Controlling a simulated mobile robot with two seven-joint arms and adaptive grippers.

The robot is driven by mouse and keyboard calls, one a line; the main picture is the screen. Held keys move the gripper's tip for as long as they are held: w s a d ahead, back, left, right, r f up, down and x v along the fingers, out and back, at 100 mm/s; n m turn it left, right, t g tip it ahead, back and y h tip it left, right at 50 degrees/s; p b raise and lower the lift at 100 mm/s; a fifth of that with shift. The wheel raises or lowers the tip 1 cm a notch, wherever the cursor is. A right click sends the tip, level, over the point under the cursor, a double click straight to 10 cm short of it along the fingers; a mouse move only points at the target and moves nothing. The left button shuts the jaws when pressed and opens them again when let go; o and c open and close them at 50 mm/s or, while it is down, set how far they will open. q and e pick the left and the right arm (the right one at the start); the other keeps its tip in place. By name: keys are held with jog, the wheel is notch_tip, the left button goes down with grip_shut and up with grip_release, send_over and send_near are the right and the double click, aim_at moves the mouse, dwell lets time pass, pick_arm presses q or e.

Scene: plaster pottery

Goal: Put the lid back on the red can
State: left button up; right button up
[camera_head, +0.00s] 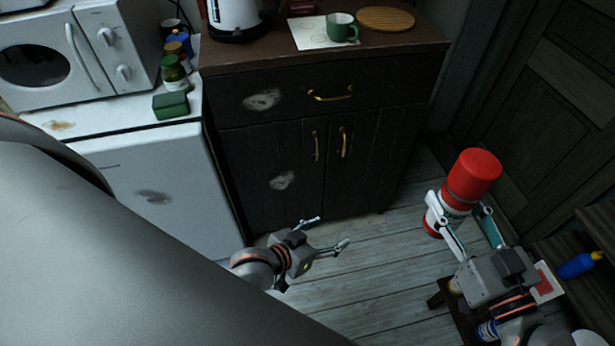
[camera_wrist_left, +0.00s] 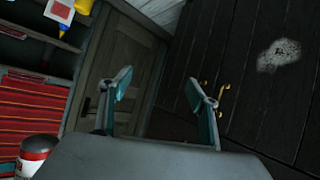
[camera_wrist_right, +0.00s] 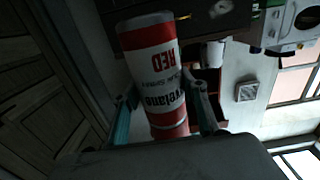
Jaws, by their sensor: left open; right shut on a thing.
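The red can (camera_head: 472,178) is held by my right gripper (camera_head: 456,202) at the right of the head view. It is tilted, with its plain red end up and a white band lower down. In the right wrist view the can (camera_wrist_right: 155,70) stands between both fingers, its red and white label showing. I cannot tell a separate lid on it. My left gripper (camera_head: 331,231) is open and empty in front of the cabinet, left of the can. A dark-topped can with a red and white label (camera_wrist_left: 38,155) shows at the lower left of the left wrist view; I cannot tell whether it is the held one.
A dark cabinet (camera_head: 265,170) carries a green mug (camera_head: 342,27), a kettle (camera_head: 236,15) and a round wooden board (camera_head: 386,18). A microwave (camera_head: 80,50) stands at left. A blue bottle (camera_head: 577,266) is on the right. Wooden floor (camera_head: 385,262) is open between the grippers.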

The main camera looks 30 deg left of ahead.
pick_arm(q)
jog(key=s+a+f+m+y, duration=0.1)
jog(key=s+a+f, duration=0.3)
jog(key=s, duration=0.5)
jog(key=shift+s+a+f+m+g, duration=0.2)
jog(key=shift+s+f+m+g, duration=0.2)
jog(key=shift+m, duration=0.1)
pick_arm(e)
jog(key=shift+r, duration=0.1)
pick_arm(q)
jog(key=shift+w, duration=0.1)
